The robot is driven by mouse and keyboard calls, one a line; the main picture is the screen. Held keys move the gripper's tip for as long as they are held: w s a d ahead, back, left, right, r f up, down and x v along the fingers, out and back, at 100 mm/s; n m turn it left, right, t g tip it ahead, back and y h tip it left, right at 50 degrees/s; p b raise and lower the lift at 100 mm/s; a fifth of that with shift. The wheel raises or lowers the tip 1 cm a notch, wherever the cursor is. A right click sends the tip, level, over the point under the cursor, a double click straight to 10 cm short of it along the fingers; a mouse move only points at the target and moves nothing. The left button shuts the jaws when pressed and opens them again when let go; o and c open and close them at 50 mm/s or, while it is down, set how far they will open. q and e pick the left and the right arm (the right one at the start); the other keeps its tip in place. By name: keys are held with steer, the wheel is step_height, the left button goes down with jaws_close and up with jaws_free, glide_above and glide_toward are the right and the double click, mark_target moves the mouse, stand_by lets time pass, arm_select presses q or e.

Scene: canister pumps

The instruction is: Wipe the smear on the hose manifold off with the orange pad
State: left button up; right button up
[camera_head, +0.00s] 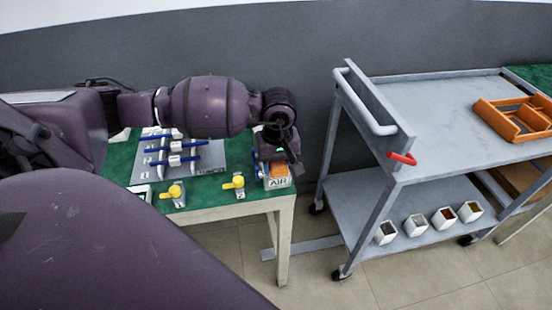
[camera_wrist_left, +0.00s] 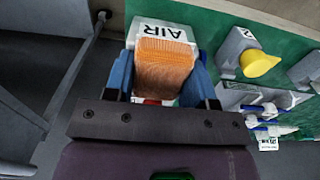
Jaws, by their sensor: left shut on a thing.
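My left gripper (camera_head: 268,165) is at the right end of the green table, pointing down at a white block marked AIR (camera_head: 279,183). In the left wrist view, its blue fingers (camera_wrist_left: 162,78) are shut on the orange pad (camera_wrist_left: 166,62), one on each side. The pad lies in front of the AIR block (camera_wrist_left: 158,30); I cannot tell whether they touch. A grey plate with blue rods and white blocks (camera_head: 205,158), which looks like the hose manifold, lies left of the gripper, partly hidden by my arm. I cannot make out a smear. My right gripper is not in view.
Two yellow-knobbed valves (camera_head: 234,183) (camera_head: 174,192) stand along the front edge of the green table (camera_head: 207,187). A grey cart (camera_head: 440,105) stands to the right, with an orange tray (camera_head: 515,118) on top and several small white cups below. Floor shows between table and cart.

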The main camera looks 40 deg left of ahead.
arm_select(q)
steer(key=shift+s+d, duration=0.1)
steer(key=shift+d, duration=0.05)
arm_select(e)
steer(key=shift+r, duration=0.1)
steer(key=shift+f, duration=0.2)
arm_select(q)
steer(key=shift+w+a+b, duration=0.45)
steer(key=shift+w+a, duration=0.35)
steer(key=shift+a, duration=0.1)
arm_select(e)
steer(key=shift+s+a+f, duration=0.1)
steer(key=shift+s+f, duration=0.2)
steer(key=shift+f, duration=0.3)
arm_select(q)
steer(key=shift+r+p, duration=0.65)
steer(key=shift+r, duration=1.05)
steer(key=shift+r+p, duration=1.05)
steer(key=shift+r, duration=1.75)
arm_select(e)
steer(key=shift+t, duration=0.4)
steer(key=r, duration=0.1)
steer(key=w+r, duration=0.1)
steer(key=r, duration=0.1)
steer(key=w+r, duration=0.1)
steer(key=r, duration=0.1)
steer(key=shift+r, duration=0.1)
